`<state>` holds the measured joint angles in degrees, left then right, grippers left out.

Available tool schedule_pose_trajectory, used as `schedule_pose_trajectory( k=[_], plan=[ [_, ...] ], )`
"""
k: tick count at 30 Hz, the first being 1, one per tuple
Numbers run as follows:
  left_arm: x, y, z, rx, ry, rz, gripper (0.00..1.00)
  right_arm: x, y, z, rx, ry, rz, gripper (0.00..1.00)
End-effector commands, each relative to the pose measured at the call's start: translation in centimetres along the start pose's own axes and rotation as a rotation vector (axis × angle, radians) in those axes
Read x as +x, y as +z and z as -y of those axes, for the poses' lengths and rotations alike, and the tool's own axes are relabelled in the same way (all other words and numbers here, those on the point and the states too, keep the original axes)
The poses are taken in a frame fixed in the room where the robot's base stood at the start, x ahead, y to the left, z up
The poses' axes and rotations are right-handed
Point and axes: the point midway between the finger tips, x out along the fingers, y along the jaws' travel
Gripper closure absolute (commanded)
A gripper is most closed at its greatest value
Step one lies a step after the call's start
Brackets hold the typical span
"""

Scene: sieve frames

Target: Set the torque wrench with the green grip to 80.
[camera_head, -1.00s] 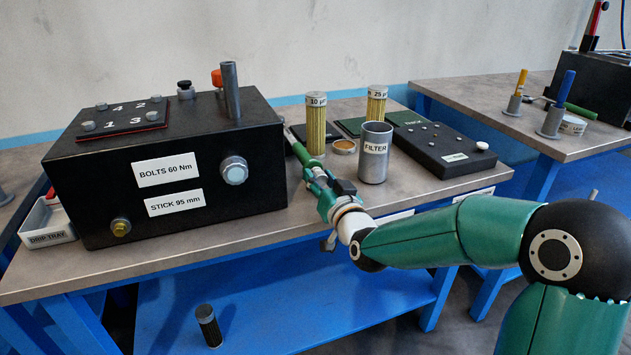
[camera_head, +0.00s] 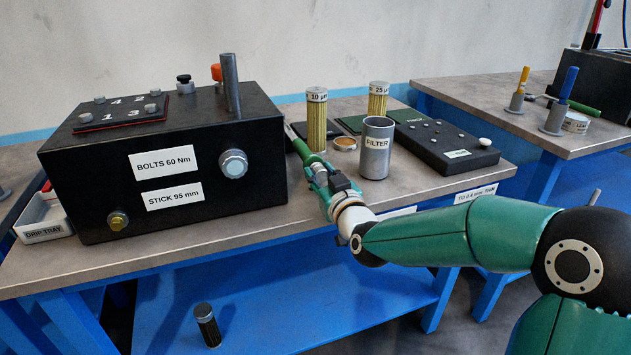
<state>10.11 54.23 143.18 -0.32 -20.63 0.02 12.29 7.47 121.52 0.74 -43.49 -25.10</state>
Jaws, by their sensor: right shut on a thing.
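My right gripper (camera_head: 318,176) is at the front edge of the bench, just right of the black box. It is shut on a tool with a green grip (camera_head: 302,149), which I take for the torque wrench. The tool's thin metal shaft runs up and away beside the box. Its far end is hidden, and no scale or setting on it can be read. Another green-handled tool (camera_head: 582,108) lies on the right bench; I cannot tell what kind it is. My left gripper is not in view.
The black box (camera_head: 258,150) reads "BOLTS 60 Nm" and "STICK 95 mm". A drip tray (camera_head: 42,226) sits at left.

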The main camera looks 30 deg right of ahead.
Motion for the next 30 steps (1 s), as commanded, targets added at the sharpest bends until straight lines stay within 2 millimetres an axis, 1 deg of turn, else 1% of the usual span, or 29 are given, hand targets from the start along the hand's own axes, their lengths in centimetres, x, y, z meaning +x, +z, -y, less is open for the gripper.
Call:
schedule_pose_trajectory(
  k=[1, 6, 18, 24, 30],
  plan=[
    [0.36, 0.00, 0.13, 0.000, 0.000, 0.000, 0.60, 0.04, -0.14, -0.01, -0.045, 0.002, -0.008, 1.00],
    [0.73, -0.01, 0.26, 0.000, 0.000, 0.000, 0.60, 0.03, -0.23, 0.03, -0.208, 0.004, -0.008, 1.00],
    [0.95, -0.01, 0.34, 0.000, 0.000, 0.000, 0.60, 0.00, -0.30, 0.05, -0.541, 0.009, -0.008, 1.00],
    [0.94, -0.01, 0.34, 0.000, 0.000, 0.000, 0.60, -0.01, -0.28, 0.07, -0.641, 0.011, -0.007, 1.00],
    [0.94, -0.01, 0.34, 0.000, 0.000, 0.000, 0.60, -0.02, -0.25, 0.09, -0.690, 0.011, -0.007, 1.00]
  ],
)
